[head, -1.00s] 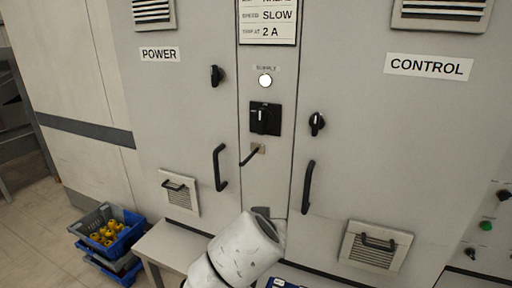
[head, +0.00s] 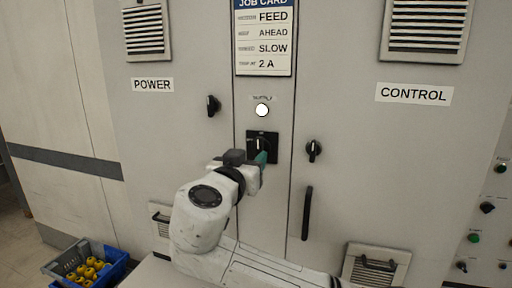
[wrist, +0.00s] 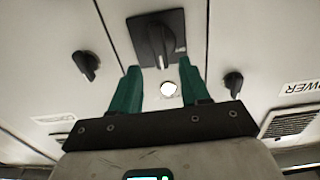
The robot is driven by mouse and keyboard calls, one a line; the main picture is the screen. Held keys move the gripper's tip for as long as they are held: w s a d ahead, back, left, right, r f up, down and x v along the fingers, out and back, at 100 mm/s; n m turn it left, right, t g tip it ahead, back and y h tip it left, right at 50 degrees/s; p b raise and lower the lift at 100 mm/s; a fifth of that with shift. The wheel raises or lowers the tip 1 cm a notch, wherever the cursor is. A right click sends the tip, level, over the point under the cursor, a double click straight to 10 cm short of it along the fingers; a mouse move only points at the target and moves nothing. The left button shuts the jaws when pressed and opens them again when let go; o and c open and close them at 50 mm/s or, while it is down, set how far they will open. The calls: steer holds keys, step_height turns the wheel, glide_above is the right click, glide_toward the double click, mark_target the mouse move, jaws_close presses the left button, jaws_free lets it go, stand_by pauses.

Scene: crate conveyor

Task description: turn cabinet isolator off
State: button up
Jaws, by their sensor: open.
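The cabinet isolator (head: 254,140) is a black square plate with a black rotary handle, set on the narrow middle panel below a white lamp (head: 262,110). Its handle stands close to upright with a white mark. The isolator also shows at the top of the wrist view (wrist: 143,27). My gripper (head: 262,158) is in front of its lower part and hides some of it. In the wrist view my gripper (wrist: 160,72) is open, its green fingers apart on either side of the handle's near end. I cannot tell whether they touch it.
Small black door knobs sit on the POWER door (head: 213,105) and the CONTROL door (head: 313,150). A long door handle (head: 307,213) stands right of my arm. A job card (head: 263,38) hangs above. A blue crate (head: 112,256) with yellow parts is at lower left.

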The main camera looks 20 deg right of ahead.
mark_target(258, 149)
steer(key=shift+p+x, duration=0.6)
steer(key=shift+x, duration=2.05)
steer(key=shift+c, duration=0.3)
jaws_close()
